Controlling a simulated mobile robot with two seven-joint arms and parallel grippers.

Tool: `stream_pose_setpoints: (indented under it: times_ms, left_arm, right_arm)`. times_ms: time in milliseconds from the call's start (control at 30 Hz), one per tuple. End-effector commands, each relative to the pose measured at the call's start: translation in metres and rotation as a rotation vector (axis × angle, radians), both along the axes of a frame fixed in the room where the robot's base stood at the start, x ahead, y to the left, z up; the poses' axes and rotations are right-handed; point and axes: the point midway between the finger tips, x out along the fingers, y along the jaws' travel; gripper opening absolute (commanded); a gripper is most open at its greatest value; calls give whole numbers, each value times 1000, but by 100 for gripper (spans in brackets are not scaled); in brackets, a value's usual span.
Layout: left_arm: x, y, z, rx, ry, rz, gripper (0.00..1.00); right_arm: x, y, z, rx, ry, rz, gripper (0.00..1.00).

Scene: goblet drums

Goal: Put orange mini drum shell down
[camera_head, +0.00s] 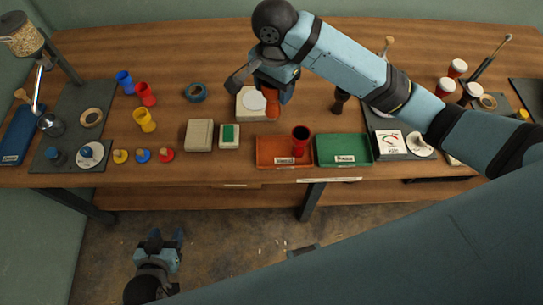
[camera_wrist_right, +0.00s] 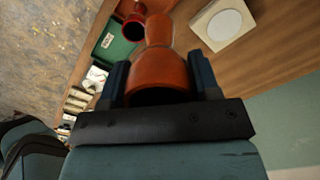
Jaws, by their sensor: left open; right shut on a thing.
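The orange mini drum shell (camera_head: 273,103) is a goblet-shaped piece, held between the two fingers of my right gripper (camera_head: 277,84). In the right wrist view the shell (camera_wrist_right: 157,65) sits between the blue fingers (camera_wrist_right: 160,80), its narrow waist pointing away from the palm. In the head view it hangs over or just in front of a cream square block with a white round pad (camera_head: 250,101); I cannot tell whether they touch. My left gripper (camera_head: 165,240) is low at the bottom left, open and empty, away from the table.
An orange tray (camera_head: 268,158) holds a dark red shell (camera_head: 300,139). A green tray (camera_head: 343,148) beside it is empty. Blue, red and yellow shells (camera_head: 144,120) stand at the left. A dark shell (camera_head: 341,99) stands right of my right gripper. Beige boxes (camera_head: 199,135) stand left of the trays.

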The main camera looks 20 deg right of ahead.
Motion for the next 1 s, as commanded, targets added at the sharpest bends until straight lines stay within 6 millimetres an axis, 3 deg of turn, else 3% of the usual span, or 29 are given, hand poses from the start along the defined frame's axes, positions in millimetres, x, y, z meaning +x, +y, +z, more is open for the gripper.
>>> stream_pose_setpoints:
  times_ms: [167,700,1000]
  left_arm:
    - [0,0,-3,2,0,-1,53]
    - [0,-2,-6,-4,-1,0,53]
    - [1,-1,-6,-2,-1,1,53]
  right_arm:
    - [0,0,-10,0,2,-1,29]
    - [0,-1,-140,-2,1,0,29]
    - [0,-1,-166,-1,0,0,29]
